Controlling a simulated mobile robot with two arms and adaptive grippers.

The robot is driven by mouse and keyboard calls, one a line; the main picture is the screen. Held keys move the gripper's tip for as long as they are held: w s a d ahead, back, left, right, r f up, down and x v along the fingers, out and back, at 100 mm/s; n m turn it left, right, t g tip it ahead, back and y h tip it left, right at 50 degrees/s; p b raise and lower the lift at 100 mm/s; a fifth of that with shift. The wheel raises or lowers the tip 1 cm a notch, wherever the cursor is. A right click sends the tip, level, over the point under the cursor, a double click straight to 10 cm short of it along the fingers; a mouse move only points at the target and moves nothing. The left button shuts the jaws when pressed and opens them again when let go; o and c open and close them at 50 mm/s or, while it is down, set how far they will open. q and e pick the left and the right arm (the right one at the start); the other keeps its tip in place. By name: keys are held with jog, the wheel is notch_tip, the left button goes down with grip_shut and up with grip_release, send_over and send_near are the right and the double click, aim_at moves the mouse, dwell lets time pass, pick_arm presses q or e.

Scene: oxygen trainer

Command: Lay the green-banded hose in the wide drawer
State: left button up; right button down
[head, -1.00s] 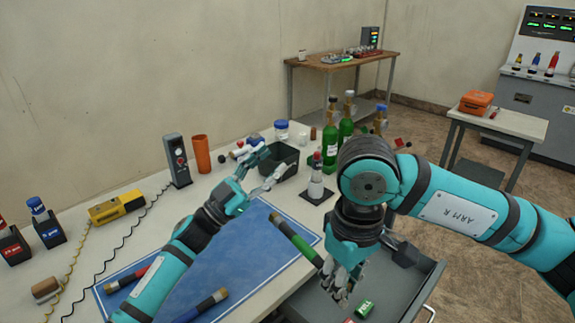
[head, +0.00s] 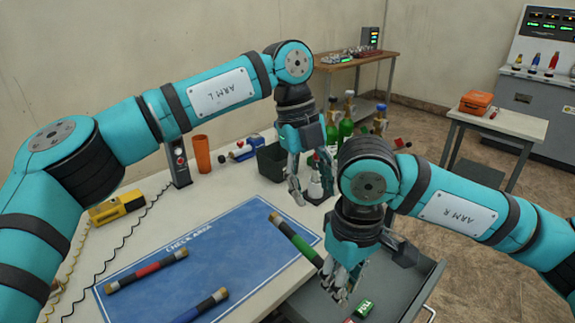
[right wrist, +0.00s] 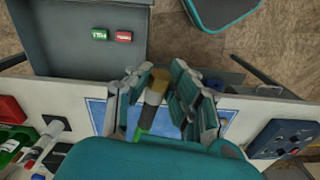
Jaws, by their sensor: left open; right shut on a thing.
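The green-banded hose (head: 300,246) lies slanted over the right edge of the blue mat. My right gripper (head: 333,284) is shut on its near end, beside the open drawer. The right wrist view shows the hose's tan and black end (right wrist: 155,93) between the fingers of my right gripper (right wrist: 160,100). The grey drawer (head: 405,288) stands pulled out at the table's right side; its floor shows in the right wrist view (right wrist: 65,60). My left gripper (head: 298,188) is open and empty above the table, near the small bottle and dark bin.
A green tag (head: 364,308) and a red tag (right wrist: 123,37) lie in the drawer. Red-banded (head: 147,271) and blue-banded (head: 202,306) hoses lie on the blue mat (head: 220,250). Green cylinders (head: 345,130) stand behind my right arm. The drawer floor around the tags is bare.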

pick_arm(q)
jog(key=w+a+r+n+t+y, duration=0.1)
jog(key=w+a+r+n+y, duration=0.15)
jog(key=a, duration=0.25)
notch_tip(320, 180, down, 12)
jog(key=shift+s+d+r+m, duration=0.15)
jog(key=shift+s+r+m, duration=0.05)
jog(key=shift+s+m, duration=0.25)
grip_shut()
pick_arm(e)
jog(key=c, duration=1.1)
grip_release()
jog(key=shift+c, duration=0.2)
